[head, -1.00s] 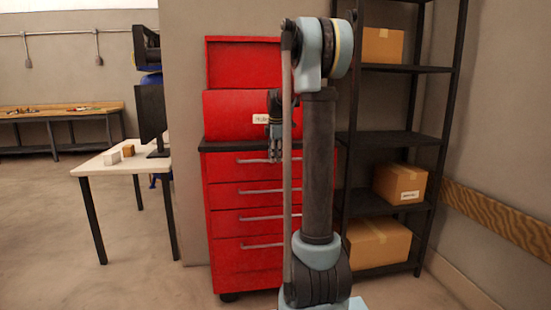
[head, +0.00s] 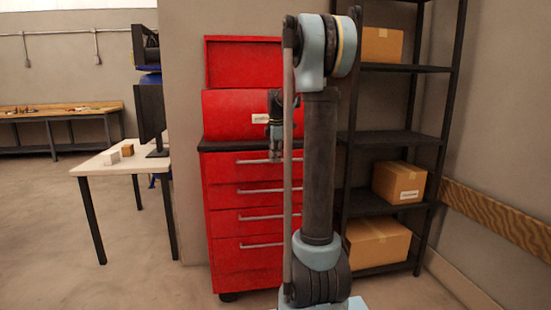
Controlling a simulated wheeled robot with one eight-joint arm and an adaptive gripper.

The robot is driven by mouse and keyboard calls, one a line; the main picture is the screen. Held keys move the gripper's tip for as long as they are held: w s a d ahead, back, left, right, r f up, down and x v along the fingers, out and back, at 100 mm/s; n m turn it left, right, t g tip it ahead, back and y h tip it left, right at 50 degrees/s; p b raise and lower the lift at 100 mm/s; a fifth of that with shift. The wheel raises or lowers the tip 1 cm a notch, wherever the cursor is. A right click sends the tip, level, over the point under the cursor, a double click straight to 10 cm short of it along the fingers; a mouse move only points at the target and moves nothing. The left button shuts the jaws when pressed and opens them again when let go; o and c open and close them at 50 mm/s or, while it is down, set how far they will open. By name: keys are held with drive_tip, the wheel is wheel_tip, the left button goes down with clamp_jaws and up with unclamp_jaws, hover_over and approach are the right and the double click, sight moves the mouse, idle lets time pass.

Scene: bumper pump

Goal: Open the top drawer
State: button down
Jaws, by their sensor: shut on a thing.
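A red tool cabinet (head: 225,215) stands in the middle of the head view, with several drawers stacked in its lower part. The top drawer (head: 222,172) has a thin horizontal metal handle (head: 248,161) and looks flush with the front. My gripper (head: 275,156) points down at this handle, with its fingertips at the handle's height, and looks shut on it. My arm hides the right part of the cabinet and of the handles.
A black shelf rack (head: 398,138) with cardboard boxes (head: 399,181) stands close on the right. A white table (head: 95,165) with a monitor (head: 151,115) is on the left. The floor (head: 130,285) at front left is clear.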

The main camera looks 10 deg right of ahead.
drive_tip(key=s, duration=2.1)
drive_tip(key=shift+s, duration=0.25)
drive_tip(key=shift+a+r, duration=0.1)
drive_tip(key=c, duration=1.7)
unclamp_jaws()
drive_tip(key=shift+o, duration=0.2)
wheel_tip(320, 180, up, 12)
drive_tip(key=s, duration=0.2)
drive_tip(key=shift+s+f, duration=0.15)
drive_tip(key=shift+f, duration=0.05)
